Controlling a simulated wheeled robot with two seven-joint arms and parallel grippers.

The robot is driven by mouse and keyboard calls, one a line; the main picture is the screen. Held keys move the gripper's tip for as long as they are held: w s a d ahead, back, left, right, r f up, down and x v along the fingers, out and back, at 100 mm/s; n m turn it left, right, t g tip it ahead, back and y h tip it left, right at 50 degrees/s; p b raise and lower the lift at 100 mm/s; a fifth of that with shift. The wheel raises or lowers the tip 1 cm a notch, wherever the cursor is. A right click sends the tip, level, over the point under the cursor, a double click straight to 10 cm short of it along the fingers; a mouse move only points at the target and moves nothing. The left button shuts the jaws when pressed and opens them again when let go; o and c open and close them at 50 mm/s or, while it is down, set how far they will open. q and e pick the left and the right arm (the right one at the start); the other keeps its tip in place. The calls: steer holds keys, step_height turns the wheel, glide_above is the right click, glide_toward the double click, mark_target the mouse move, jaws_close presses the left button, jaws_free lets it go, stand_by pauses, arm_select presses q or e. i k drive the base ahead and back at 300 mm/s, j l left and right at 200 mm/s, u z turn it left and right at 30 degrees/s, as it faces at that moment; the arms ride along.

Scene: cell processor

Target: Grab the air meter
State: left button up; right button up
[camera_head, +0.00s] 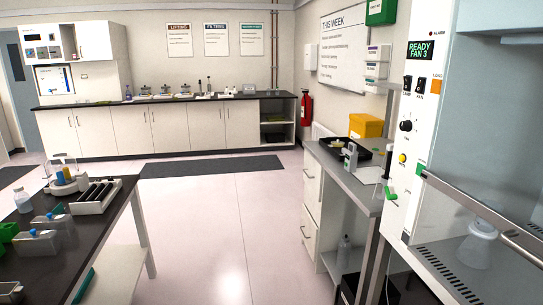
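A small pale upright device (350,159) stands on the grey side bench at the right, by a black tray. It may be the air meter, but it is too small to tell for sure. Neither of my grippers shows in the head view, and nothing is seen in contact with the device.
The grey side bench (345,180) also holds a black tray (366,143) and a yellow box (366,126). A fume hood (420,120) stands at the right. A dark table (95,225) with racks and bottles is at the left. The floor (205,230) between is clear.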

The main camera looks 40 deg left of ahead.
mark_target(351, 155)
steer(key=u, duration=0.8)
steer(key=i+j+z, duration=0.1)
steer(key=i+j, duration=0.15)
steer(key=i, duration=0.25)
